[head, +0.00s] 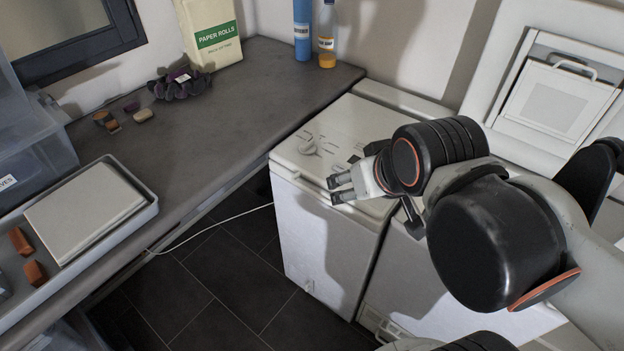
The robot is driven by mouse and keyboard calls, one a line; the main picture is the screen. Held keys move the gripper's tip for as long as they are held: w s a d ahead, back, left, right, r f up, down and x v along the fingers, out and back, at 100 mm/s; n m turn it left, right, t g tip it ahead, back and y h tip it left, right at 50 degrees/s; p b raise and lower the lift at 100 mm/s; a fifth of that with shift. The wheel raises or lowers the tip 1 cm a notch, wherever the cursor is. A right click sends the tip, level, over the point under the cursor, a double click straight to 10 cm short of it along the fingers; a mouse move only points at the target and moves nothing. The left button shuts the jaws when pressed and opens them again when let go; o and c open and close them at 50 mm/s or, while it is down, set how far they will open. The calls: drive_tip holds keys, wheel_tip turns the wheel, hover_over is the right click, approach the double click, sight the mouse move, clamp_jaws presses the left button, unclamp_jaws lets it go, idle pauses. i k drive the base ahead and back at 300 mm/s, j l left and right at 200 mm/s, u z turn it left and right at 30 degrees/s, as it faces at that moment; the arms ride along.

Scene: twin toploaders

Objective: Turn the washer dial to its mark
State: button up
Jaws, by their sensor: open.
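The washer (318,240) is a white top-loading machine standing past the right end of the grey counter. The dial's mark is too small to make out. My gripper (334,189) is open and empty. In the picture it lies below and to the right of the dial, over the washer's front top edge, and apart from the dial. My arm hides the right part of the washer's top.
The grey counter (215,135) holds a paper rolls bag (210,35), two bottles, a dark bundle (180,84) and a tray (150,208). A white cord (215,228) crosses above the dark floor.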

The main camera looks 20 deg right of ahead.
sight(308, 147)
drive_tip(key=i+j, duration=0.7)
drive_tip(key=j, duration=0.15)
drive_tip(key=l+z, duration=0.05)
